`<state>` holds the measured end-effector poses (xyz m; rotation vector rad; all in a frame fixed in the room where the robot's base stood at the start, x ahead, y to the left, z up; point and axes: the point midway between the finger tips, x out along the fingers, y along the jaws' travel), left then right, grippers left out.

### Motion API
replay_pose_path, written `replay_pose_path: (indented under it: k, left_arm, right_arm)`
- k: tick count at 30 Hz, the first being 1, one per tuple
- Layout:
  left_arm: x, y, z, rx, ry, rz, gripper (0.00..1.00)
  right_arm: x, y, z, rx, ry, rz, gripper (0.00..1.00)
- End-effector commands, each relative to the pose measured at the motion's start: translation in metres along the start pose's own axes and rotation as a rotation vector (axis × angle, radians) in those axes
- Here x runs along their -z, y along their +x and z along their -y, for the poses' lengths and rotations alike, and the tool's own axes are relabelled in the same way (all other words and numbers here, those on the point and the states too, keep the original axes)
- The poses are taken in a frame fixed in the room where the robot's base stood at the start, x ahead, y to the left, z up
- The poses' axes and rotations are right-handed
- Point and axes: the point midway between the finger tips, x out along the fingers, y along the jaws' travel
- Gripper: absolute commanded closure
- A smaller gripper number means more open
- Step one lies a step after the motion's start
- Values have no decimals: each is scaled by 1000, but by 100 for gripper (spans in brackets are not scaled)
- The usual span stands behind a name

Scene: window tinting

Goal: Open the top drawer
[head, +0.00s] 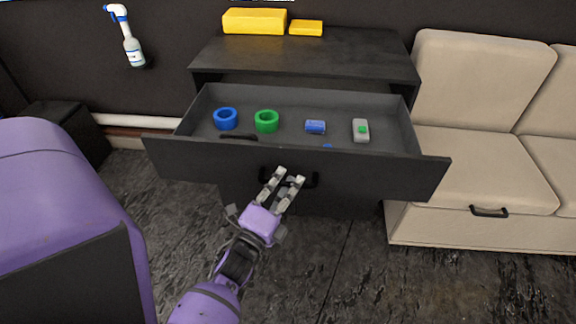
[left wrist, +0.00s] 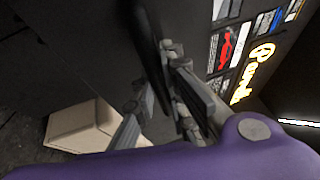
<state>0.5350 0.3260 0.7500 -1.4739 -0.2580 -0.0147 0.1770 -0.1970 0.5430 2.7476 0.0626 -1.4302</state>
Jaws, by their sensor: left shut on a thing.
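The top drawer (head: 400,168) of the dark cabinet (head: 310,58) is pulled far out in the head view. Its black handle (head: 314,180) sits at the middle of the front. My left gripper (head: 287,175) is at the handle, shut on it, and its fingers cover part of it. In the left wrist view the fingers of my left gripper (left wrist: 165,92) lie against the dark handle bar (left wrist: 150,50). My right gripper is not in view.
In the drawer lie a blue ring (head: 226,119), a green ring (head: 267,121), a small blue item (head: 315,127) and a grey item with a green spot (head: 361,131). Yellow boxes (head: 255,21) sit on top. A beige sofa (head: 468,160) stands close at right.

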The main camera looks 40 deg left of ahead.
Motion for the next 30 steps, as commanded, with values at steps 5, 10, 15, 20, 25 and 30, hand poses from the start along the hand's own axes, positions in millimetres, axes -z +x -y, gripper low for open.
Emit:
replay_pose_path:
  k: [5, 10, 15, 20, 25, 30]
  left_arm:
    - [3, -8, 0, -5, 6, 1, 100]
    - [3, -10, 0, -6, 6, 0, 100]
    - [3, -10, -1, -6, 6, 1, 100]
    - [3, -9, 0, -5, 5, 1, 76]
    - [3, -9, 1, -3, 3, 0, 70]
    - [3, -8, 2, -1, 2, 0, 70]
  right_arm:
    - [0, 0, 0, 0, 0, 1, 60]
    - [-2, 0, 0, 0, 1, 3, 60]
    - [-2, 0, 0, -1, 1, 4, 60]
    - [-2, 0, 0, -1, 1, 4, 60]
    - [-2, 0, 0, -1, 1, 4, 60]
    - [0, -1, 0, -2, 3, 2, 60]
